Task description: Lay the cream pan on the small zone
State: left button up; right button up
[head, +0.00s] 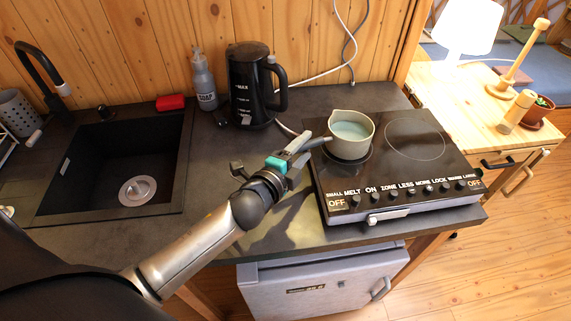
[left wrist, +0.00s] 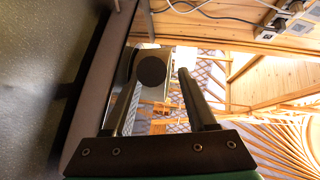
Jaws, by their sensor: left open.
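The cream pan (head: 349,134), with pale blue-green contents, stands upright on the left part of the black hob (head: 434,176). A dark cooking zone shows partly around its base. My left gripper is open at the handle, left of the pan. In the left wrist view, the round dark handle end (left wrist: 152,70) appears between the two spread fingers; contact cannot be told. A ringed bare zone (head: 415,139) is on the right of the hob. My right gripper is not in view.
A black kettle (head: 251,85), soap bottle (head: 203,79) and red sponge (head: 170,102) stand behind on the dark counter. A black sink (head: 118,165) is at left. A wooden table (head: 470,110) with a lamp (head: 467,27) is at right. Cables run behind the hob.

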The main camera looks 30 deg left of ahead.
pick_arm(q)
jog(key=s+r, duration=0.1)
jog(key=s, duration=0.8)
jog(key=shift+a+r, duration=0.35)
jog(key=shift+a, duration=0.1)
dwell(0.6)
